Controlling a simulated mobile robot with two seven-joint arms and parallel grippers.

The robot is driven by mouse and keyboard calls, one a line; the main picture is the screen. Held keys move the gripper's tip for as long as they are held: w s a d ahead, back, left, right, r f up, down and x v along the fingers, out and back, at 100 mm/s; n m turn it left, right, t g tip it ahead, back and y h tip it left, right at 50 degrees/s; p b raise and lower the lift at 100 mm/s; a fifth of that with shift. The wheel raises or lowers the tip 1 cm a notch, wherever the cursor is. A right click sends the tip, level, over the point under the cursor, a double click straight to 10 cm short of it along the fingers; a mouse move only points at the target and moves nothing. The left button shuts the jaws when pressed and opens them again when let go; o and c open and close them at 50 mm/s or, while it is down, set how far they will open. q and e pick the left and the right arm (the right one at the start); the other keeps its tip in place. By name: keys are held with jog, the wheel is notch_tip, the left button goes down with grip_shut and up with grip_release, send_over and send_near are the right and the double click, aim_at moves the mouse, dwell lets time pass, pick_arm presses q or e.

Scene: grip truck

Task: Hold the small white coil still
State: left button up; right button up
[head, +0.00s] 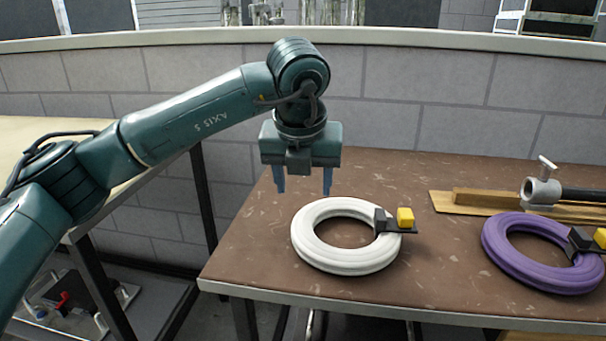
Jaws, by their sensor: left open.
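The white coil (320,252) lies flat on the brown table near its left front corner. A black clip with a yellow block (405,217) sits on the coil's right side. My left gripper (303,188) points down with its two blue fingers apart and nothing between them. It is above or behind the coil's far left edge, and I see no contact with it. My right gripper is not in the picture.
A purple coil (501,259) with a similar clip lies to the right on the brown table (440,270). Wooden boards (480,198) and a grey clamp on a dark pipe (541,192) lie behind it. A block wall (430,105) runs behind the table.

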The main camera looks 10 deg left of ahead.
aim_at(306, 217)
pick_arm(q)
jog(key=b+x, duration=0.3)
jog(key=x, duration=0.3)
jog(key=shift+f, duration=0.25)
jog(key=shift+b+x, duration=0.45)
jog(key=shift+x, duration=0.3)
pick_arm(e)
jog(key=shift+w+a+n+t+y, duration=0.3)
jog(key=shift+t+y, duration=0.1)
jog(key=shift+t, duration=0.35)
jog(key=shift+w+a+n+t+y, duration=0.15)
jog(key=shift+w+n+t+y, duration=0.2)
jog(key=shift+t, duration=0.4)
pick_arm(q)
jog(key=shift+c, duration=0.5)
